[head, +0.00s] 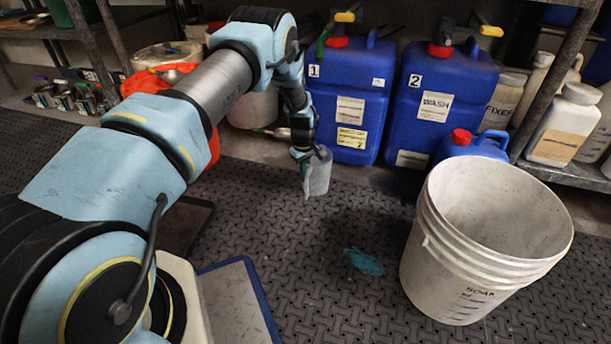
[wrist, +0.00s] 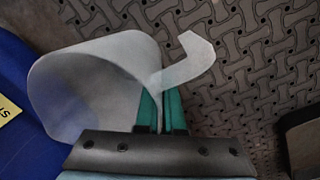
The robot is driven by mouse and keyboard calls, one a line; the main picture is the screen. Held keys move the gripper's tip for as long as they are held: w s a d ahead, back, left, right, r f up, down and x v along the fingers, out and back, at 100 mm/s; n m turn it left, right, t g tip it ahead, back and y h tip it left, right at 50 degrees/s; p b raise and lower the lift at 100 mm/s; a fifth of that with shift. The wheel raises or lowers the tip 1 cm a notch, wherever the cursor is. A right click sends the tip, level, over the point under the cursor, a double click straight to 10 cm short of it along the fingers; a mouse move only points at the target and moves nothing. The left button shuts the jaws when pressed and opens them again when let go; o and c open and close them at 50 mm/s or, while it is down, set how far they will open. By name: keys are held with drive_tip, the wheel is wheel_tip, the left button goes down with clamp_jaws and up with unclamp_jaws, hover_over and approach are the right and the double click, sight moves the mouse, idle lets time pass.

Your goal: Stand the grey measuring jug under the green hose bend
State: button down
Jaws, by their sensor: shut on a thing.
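The grey measuring jug (head: 318,174) hangs in my gripper (head: 301,153), above the floor and in front of the blue drum marked 1. In the wrist view the translucent jug (wrist: 85,75) shows its wide mouth, and its hooked handle (wrist: 192,62) sticks out to the right. The green fingers of my gripper (wrist: 160,98) are shut at the handle side of the jug. What lies between the fingertips is partly hidden. A green hose bend (head: 323,42) shows at the top of drum 1, beside its red cap and yellow-handled tap. The jug is below and apart from it.
Blue drum 1 (head: 350,100) and blue drum 2 (head: 436,105) stand side by side at the back. A large white bucket (head: 480,240) stands at the right. A teal cloth (head: 363,262) lies on the dark patterned mat. The mat between bucket and arm is mostly clear.

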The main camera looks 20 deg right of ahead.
drive_tip(key=shift+f, duration=0.2)
drive_tip(key=c, duration=1.1)
unclamp_jaws()
drive_tip(key=shift+r, duration=0.1)
drive_tip(key=shift+o, duration=0.2)
